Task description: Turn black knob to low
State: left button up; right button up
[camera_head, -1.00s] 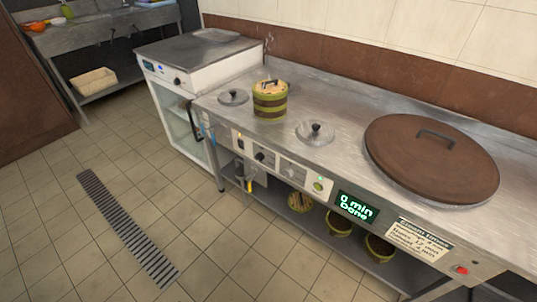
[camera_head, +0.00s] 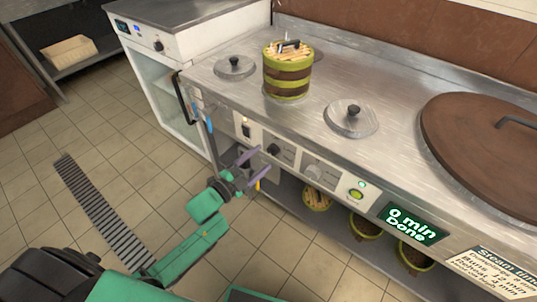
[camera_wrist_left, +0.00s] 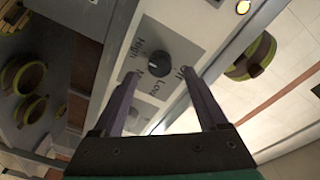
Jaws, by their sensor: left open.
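The black knob (camera_head: 274,150) is on the front panel of the steel counter, left of a pale knob. In the left wrist view the black knob (camera_wrist_left: 152,65) sits on a plate with the words High, Low and Off around it; another label is partly hidden by a finger. Its exact pointer setting is hard to read. My left gripper (camera_head: 264,160) is open and empty, its purple fingers pointing at the panel just short of the knob. In the left wrist view the fingertips (camera_wrist_left: 160,73) appear on either side of the knob, seemingly apart from it. My right gripper is not in view.
A pale knob (camera_head: 313,172) and a green "0 min Done" display (camera_head: 411,223) are to the right on the panel. A striped steamer basket (camera_head: 287,75), small lids and a large brown lid (camera_head: 490,140) are on top. The floor in front is clear.

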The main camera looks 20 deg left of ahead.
aim_at(270, 152)
pick_arm(q)
jog(key=x, duration=0.4)
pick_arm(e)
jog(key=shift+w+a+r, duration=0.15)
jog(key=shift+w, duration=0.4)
pick_arm(q)
jog(key=shift+c, duration=0.3)
grip_shut()
